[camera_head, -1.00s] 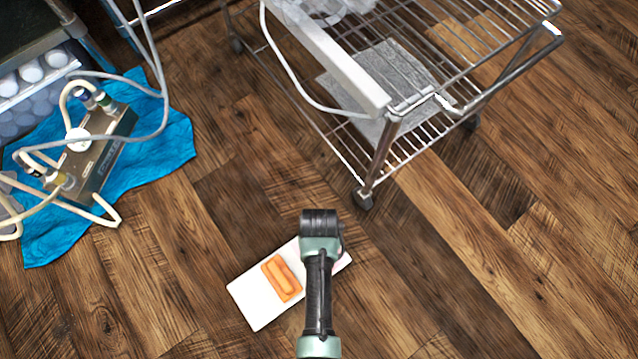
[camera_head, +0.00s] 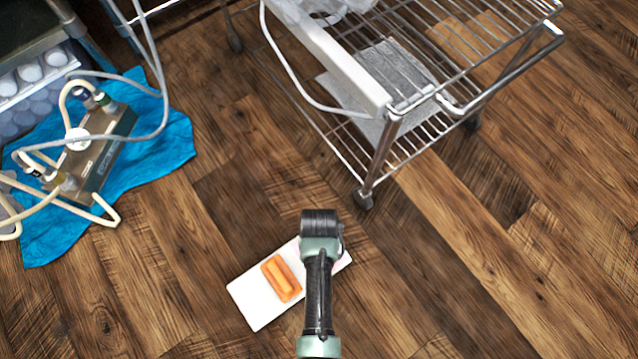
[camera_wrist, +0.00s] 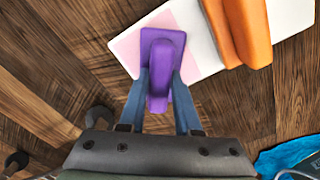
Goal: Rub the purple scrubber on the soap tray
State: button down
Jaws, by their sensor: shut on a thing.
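The purple scrubber (camera_wrist: 160,60) is in the wrist view, a flat pad with a raised handle. My gripper (camera_wrist: 161,95) is shut on its handle, with one blue-grey finger on each side. The scrubber is over the pink patch at one end of a white board (camera_wrist: 190,25), which seems to be the soap tray. I cannot tell whether the pad touches it. In the head view the white board (camera_head: 250,297) lies on the floor; my arm covers its right part, hiding the scrubber and fingers.
An orange block with a raised handle (camera_head: 281,278) sits on the white board, close beside the purple scrubber. A wire cart (camera_head: 372,170) stands behind. A device with hoses (camera_head: 100,150) lies on a blue cloth (camera_head: 165,140) at left. Floor at right is clear.

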jog(key=shift+f, duration=0.45)
dwell(1.6)
jog(key=shift+r, duration=0.1)
notch_tip(320, 180, up, 7)
jog(key=p, duration=0.8)
dwell(0.3)
